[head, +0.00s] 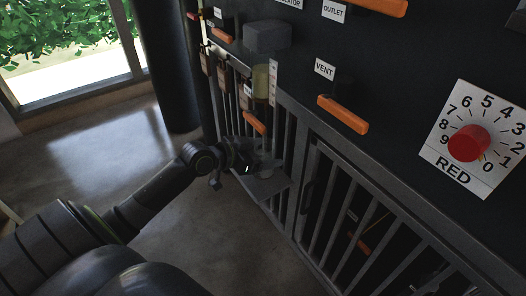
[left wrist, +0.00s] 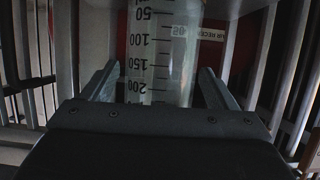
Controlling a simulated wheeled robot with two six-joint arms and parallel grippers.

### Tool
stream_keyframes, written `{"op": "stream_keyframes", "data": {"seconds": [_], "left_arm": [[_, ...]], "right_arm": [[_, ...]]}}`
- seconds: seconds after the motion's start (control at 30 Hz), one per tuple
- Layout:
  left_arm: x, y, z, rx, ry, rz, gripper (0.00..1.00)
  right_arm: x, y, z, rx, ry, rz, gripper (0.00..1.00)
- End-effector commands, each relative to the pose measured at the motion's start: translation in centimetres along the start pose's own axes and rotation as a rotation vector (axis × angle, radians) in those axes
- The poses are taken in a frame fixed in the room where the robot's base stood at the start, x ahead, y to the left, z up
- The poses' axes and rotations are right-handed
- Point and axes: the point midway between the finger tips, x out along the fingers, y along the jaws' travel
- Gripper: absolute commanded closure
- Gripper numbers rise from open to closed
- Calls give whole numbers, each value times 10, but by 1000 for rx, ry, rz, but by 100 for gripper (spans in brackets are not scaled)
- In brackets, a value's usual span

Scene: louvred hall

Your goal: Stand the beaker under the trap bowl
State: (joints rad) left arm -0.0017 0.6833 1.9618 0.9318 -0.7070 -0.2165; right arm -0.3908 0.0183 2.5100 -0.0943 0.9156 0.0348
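The beaker (left wrist: 165,50) is clear with black graduations and appears upside down in the left wrist view, between my left gripper's fingers (left wrist: 160,85). Gaps seem to show beside it, so the fingers look open around it. In the head view my left gripper (head: 250,165) is at a small grey shelf (head: 268,188), and the beaker is mostly hidden there. The trap bowl (head: 261,80), yellowish and clear, hangs on the dark panel above, beside a white scale. An orange lever (head: 255,122) sits just below it. My right gripper is not in view.
Grey railings (head: 345,190) run below the panel. An orange VENT handle (head: 343,114) and a red knob on a white dial (head: 468,143) are to the right. A dark column (head: 165,65) stands at the left. The floor at left is clear.

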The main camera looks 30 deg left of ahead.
Motion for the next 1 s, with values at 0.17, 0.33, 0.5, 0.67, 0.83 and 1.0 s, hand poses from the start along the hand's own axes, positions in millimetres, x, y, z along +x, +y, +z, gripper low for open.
{"op": "stream_keyframes", "data": {"seconds": [0.17, 0.33, 0.5, 0.67, 0.83, 1.0], "left_arm": [[0, 0, 0, 1, 1, 0, 20], [-9, 0, 0, 3, -2, -1, 20], [-30, 0, 3, 3, -3, -1, 20], [-49, 0, 8, 3, -3, -1, 20], [-69, 0, 12, 3, -3, 0, 20], [-85, 0, 16, 1, -1, 0, 20]], "right_arm": [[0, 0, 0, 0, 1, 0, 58], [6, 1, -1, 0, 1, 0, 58], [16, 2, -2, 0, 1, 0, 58], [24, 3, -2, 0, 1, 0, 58], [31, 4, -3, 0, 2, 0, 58], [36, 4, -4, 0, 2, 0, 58]]}}
